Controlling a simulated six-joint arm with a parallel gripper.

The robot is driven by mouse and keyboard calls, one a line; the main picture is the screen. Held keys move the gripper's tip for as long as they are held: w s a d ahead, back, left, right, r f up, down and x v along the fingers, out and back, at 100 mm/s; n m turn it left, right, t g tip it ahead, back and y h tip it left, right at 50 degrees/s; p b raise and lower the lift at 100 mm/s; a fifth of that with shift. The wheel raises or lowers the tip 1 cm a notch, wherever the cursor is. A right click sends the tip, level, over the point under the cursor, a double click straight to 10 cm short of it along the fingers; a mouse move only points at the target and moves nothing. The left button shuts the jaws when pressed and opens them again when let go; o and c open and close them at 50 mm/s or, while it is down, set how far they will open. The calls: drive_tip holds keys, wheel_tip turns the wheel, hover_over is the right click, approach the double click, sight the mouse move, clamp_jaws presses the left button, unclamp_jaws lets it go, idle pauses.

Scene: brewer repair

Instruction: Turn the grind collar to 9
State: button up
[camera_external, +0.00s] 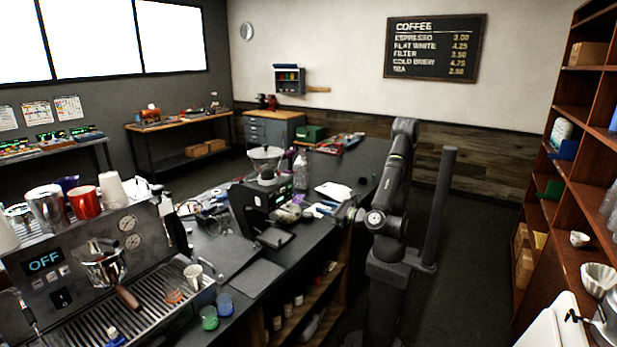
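The coffee grinder (258,208) is a dark machine with a clear funnel-shaped hopper (267,155) on top. It stands on the dark counter near the middle of the view. The grind collar would be the ring under the hopper, but it is too small to read any number or mark on it. My arm stands upright to the right of the counter. My gripper (346,212) seems to be the grey end at the counter's right edge, to the right of the grinder and apart from it. Its fingers are too small to tell whether they are open.
An espresso machine (75,265) reading OFF, with cups on top, fills the lower left. A clear bottle (301,170) stands just behind the grinder, and small tools and cloths clutter the counter beside it.

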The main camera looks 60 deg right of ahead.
approach(290, 212)
drive_tip(key=w, duration=1)
drive_tip(key=shift+w+d+f, duration=0.15)
drive_tip(key=shift+w+d, duration=0.1)
drive_tip(key=shift+w, duration=0.05)
idle(0.3)
drive_tip(key=shift+c, duration=0.2)
clamp_jaws()
